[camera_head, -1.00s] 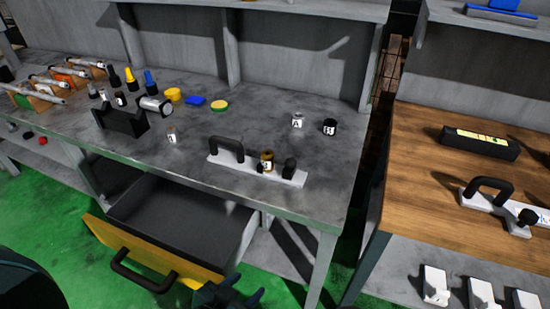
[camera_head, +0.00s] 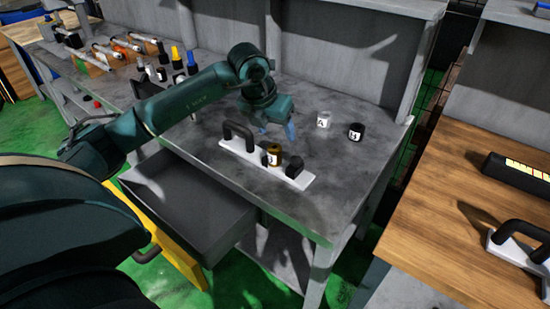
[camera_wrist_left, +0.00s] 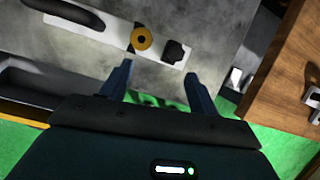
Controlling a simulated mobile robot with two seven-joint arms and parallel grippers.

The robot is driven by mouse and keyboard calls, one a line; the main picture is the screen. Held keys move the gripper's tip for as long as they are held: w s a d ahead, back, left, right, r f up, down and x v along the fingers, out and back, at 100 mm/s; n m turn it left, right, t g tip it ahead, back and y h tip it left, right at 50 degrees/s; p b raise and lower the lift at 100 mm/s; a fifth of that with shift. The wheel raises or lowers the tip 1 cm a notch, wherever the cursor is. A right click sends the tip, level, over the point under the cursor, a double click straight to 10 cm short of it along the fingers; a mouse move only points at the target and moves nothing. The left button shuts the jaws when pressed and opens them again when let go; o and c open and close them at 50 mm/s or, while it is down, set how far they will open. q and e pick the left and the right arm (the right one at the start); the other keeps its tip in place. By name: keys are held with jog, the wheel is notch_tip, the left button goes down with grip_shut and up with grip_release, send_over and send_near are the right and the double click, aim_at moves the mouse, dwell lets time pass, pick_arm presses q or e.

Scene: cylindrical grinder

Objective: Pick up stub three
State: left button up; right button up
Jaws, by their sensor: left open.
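A brass-coloured stub (camera_head: 274,154) with a white label stands upright on a white fixture plate (camera_head: 252,157) on the grey bench; its mark looks like a 3 but is too small to be sure. In the left wrist view the stub (camera_wrist_left: 142,38) shows as a round brass top with a dark centre, just beyond the fingertips and between their lines. My left gripper (camera_head: 277,132) is over the bench behind the plate, open and empty. In the left wrist view its fingers (camera_wrist_left: 159,80) are spread apart, not touching the stub. My right gripper is not in view.
The fixture has a black arched handle (camera_head: 239,134) and a black knob (camera_head: 295,166) flanking the stub. Stubs A (camera_head: 323,120) and B (camera_head: 356,131) stand behind to the right. An open drawer (camera_head: 192,203) juts out below. A wooden bench (camera_head: 470,190) is at right.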

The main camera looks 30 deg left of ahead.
pick_arm(q)
jog(key=a+y, duration=0.1)
jog(key=a, duration=0.2)
send_over(275, 147)
jog(key=s, duration=0.2)
jog(key=shift+n, duration=0.3)
notch_tip(275, 147, down, 5)
jog(key=shift+d+f+p, duration=0.1)
jog(key=shift+f+p, duration=0.1)
jog(key=shift+p, duration=0.1)
jog(key=shift+p+x, duration=0.45)
jog(key=shift+x, duration=2.6)
jog(key=shift+s, duration=0.15)
grip_shut()
jog(key=shift+r, duration=0.1)
